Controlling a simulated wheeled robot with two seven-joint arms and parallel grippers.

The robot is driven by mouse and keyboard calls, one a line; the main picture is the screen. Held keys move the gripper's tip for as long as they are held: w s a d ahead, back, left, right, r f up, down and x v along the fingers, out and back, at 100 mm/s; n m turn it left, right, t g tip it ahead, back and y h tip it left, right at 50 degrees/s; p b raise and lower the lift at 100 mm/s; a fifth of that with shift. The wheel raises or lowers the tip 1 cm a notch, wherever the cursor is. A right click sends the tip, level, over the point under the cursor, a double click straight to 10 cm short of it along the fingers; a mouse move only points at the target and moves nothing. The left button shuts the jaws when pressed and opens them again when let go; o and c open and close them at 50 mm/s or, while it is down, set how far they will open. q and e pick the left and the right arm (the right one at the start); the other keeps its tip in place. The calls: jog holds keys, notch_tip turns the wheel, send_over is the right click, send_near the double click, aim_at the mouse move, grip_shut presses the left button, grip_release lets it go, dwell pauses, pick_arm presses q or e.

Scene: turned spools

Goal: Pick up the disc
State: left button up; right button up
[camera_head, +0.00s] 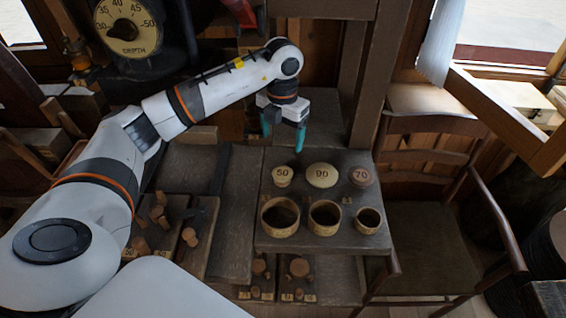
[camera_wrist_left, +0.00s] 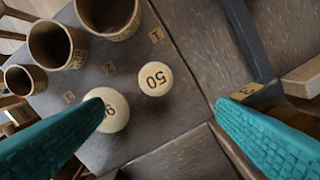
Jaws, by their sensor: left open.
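Three round wooden discs stand in a row on a dark wooden board (camera_head: 300,243). They are a pale disc marked 50 (camera_head: 282,174), a wider pale disc marked 90 (camera_head: 322,176) and a reddish disc marked 70 (camera_head: 361,176). My left gripper (camera_head: 284,131) is open and empty, with teal fingers pointing down, above and behind the 50 disc. In the left wrist view, the 50 disc (camera_wrist_left: 155,78) lies between the lines of the fingers, and the left finger partly covers the 90 disc (camera_wrist_left: 115,107). My right gripper is not in view.
Three open wooden cups, large (camera_head: 281,200), middle (camera_head: 325,202) and small (camera_head: 368,209), stand in front of the discs. Several turned wooden pieces (camera_head: 158,212) lie on lower boards. A wooden chair (camera_head: 425,245) is at the right, and a post (camera_head: 376,80) rises behind.

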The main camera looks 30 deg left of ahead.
pick_arm(q)
jog(key=p, duration=0.2)
send_over(282, 174)
notch_tip(282, 174, down, 5)
jog(key=shift+s+d+r, duration=0.1)
jog(key=shift+d+r, duration=0.05)
notch_tip(282, 174, down, 5)
jog(key=shift+r+p, duration=0.1)
jog(key=shift+p, duration=1.15)
jog(key=shift+f, duration=0.35)
jog(key=shift+a+f, duration=0.2)
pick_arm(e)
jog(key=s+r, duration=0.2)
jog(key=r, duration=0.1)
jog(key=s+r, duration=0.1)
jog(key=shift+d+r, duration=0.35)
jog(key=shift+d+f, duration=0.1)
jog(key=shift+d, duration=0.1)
pick_arm(q)
jog(key=shift+f+b, duration=0.25)
jog(key=shift+b, duration=0.05)
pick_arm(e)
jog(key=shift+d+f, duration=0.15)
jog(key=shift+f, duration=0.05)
